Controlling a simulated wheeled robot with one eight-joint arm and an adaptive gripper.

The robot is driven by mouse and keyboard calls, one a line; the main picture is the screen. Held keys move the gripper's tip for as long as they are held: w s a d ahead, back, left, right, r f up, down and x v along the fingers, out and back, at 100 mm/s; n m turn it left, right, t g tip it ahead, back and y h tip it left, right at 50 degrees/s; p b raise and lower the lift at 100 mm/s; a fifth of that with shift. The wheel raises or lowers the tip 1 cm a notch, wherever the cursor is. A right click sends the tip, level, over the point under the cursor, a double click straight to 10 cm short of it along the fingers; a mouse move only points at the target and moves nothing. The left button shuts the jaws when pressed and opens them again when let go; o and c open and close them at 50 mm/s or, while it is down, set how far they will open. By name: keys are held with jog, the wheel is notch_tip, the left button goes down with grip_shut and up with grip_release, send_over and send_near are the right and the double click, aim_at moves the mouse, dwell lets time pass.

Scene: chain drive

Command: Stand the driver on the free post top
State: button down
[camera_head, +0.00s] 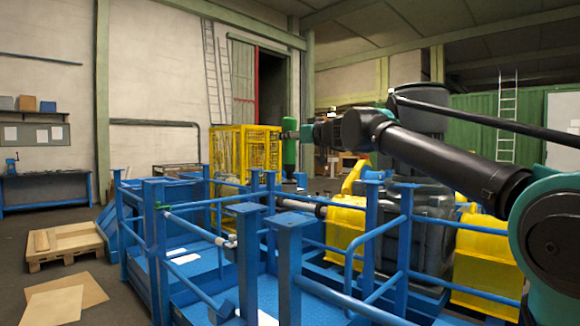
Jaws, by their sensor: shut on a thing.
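The driver appears to be the upright green cylinder (289,153) near the middle of the picture. My gripper (291,134) is at the end of my arm, which reaches in from the right. It is shut on the green cylinder's upper part; the fingers are small and hard to make out. The cylinder looks held in the air, beyond the near blue posts. Two near posts have flat, bare tops, one at the left (246,209) and one at the right (291,221). Another bare flat top (153,182) is farther left. I cannot tell which is the free post.
Blue railings (190,205) surround the blue platform. Yellow housings (345,228) and dark machinery stand at the right, below my arm. A yellow cage (245,150) stands behind. A wooden pallet (62,262) and flat boards (66,299) lie on the left floor.

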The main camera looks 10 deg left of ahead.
aim_at(293, 164)
jog(key=shift+f, duration=4.5)
jog(key=c, duration=1)
grip_release()
jog(key=shift+c, duration=0.2)
jog(key=shift+s+d, duration=0.15)
jog(key=shift+d, duration=0.1)
jog(key=v, duration=1.1)
jog(key=shift+s, duration=0.25)
jog(key=shift+s+d, duration=0.1)
jog(key=shift+d, duration=0.05)
